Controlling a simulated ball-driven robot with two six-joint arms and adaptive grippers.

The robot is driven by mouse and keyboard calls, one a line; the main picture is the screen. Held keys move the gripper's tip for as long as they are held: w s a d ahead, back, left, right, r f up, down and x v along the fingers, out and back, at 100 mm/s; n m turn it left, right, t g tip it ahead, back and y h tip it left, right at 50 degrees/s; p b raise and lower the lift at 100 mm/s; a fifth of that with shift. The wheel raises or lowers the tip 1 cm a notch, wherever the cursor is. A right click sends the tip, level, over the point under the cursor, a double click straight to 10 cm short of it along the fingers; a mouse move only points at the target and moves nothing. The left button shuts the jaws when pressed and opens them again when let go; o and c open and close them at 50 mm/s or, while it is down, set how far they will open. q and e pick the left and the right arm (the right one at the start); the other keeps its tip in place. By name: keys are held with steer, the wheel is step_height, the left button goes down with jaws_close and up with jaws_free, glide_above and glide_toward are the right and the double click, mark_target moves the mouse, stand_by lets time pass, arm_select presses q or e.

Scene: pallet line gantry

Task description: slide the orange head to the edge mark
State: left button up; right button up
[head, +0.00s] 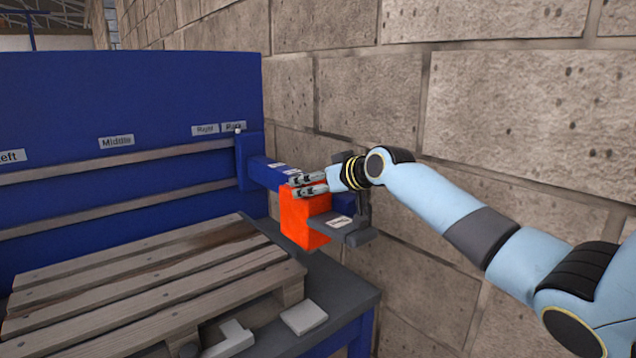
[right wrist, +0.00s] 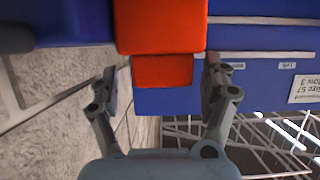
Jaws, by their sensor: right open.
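The orange head (head: 304,222) is a block on the blue beam (head: 264,173) that sticks out from the blue back panel. My right gripper (head: 310,184) is at the top of the orange head, its fingers open. In the right wrist view, the fingertips of the open gripper (right wrist: 161,78) stand on either side of the smaller orange block of the head (right wrist: 163,70), and I see gaps beside it. Small labels lie on the beam, too small to read, so I cannot tell which is the edge mark. My left gripper is not in view.
A grey bracket (head: 340,228) with a label is just right of the head. A wooden pallet (head: 150,275) lies on the table below left. A light grey block (head: 304,317) lies near the table edge. The back panel (head: 120,90) carries position labels. A stone wall (head: 480,100) stands close behind my right arm.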

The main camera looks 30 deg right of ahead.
steer(key=shift+s+r, duration=0.15)
steer(key=shift+s, duration=0.25)
steer(key=v, duration=1.1)
steer(key=shift+s+d, duration=0.1)
